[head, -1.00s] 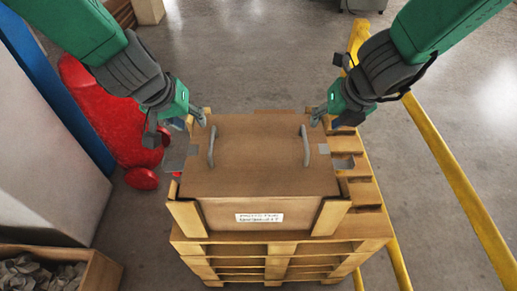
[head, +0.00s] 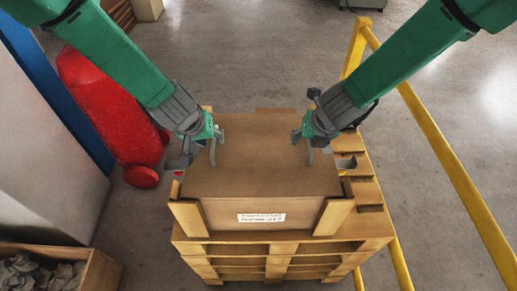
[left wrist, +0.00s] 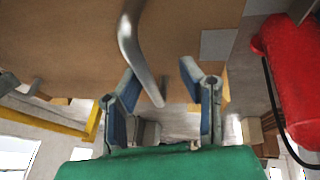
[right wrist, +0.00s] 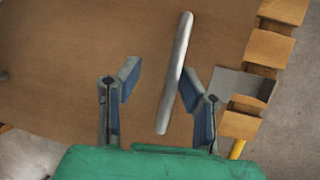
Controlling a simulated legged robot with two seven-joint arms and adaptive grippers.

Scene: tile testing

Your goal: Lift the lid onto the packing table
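The lid (head: 258,160) is a flat brown panel on a crate on the pallet stack, with a grey bar handle near each side. My left gripper (head: 207,150) is over the left handle and hides much of it. In the left wrist view the left handle (left wrist: 140,55) lies between the two spread fingers (left wrist: 160,75). My right gripper (head: 308,148) is at the right handle. In the right wrist view the right handle (right wrist: 176,70) stands between the spread fingers (right wrist: 158,80). Both grippers are open. I cannot identify a packing table.
The crate with a white label (head: 262,217) sits on stacked wooden pallets (head: 275,250). A yellow rail (head: 440,145) runs along the right. A red rounded object (head: 110,105) stands at the left. A box of grey lumps (head: 95,270) is at lower left.

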